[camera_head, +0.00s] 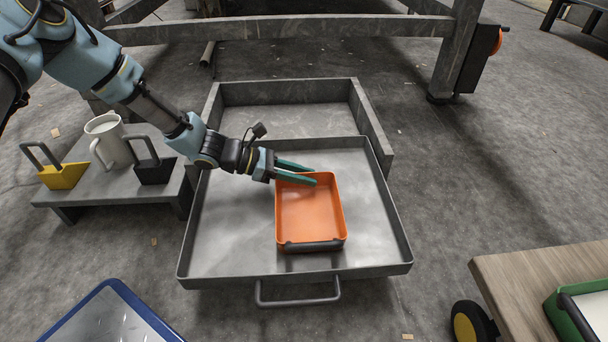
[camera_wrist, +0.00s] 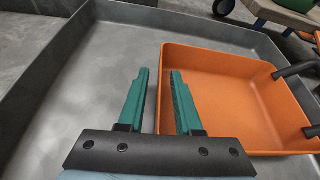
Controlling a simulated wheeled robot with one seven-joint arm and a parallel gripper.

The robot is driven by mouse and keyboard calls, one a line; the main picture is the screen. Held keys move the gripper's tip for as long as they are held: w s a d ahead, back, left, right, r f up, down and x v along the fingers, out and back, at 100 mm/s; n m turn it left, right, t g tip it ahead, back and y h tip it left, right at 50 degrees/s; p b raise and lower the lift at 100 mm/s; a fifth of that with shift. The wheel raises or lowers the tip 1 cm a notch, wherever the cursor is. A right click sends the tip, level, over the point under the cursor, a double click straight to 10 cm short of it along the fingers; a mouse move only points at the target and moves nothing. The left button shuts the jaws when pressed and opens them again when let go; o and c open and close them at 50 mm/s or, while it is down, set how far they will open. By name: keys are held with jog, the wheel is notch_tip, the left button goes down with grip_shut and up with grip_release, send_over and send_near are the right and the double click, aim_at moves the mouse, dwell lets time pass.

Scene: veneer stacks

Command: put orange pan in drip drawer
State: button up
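The orange pan (camera_head: 310,212) is a shallow rectangular pan with a dark handle at its front end. It sits upright inside the grey drip drawer (camera_head: 215,225), right of its middle, and appears to rest on the drawer floor. The drawer is pulled out, with a bar handle at its front. My gripper (camera_head: 305,174) is at the pan's back left corner. In the wrist view, the teal fingers (camera_wrist: 160,75) are apart, with the orange pan's (camera_wrist: 235,90) near wall edge between them. The left finger is outside the pan and the right one overlaps its inside. I see no grip on it.
A low grey stand (camera_head: 100,180) at left holds a white mug (camera_head: 104,135), a yellow holder (camera_head: 64,176) and a black holder (camera_head: 153,170). A blue-rimmed tray (camera_head: 110,315) is front left. A wooden cart (camera_head: 530,275) is front right. Drawer floor left of the pan is clear.

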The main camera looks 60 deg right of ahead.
jog(key=shift+w+a+r, duration=0.1)
jog(key=shift+w+r, duration=0.05)
jog(key=shift+r, duration=0.1)
jog(key=p+v, duration=0.5)
jog(key=v, duration=0.5)
jog(key=shift+w+a+r+p, duration=0.1)
jog(key=shift+r+p, duration=0.1)
jog(key=shift+p, duration=0.1)
jog(key=shift+w+a, duration=0.35)
jog(key=shift+w, duration=0.15)
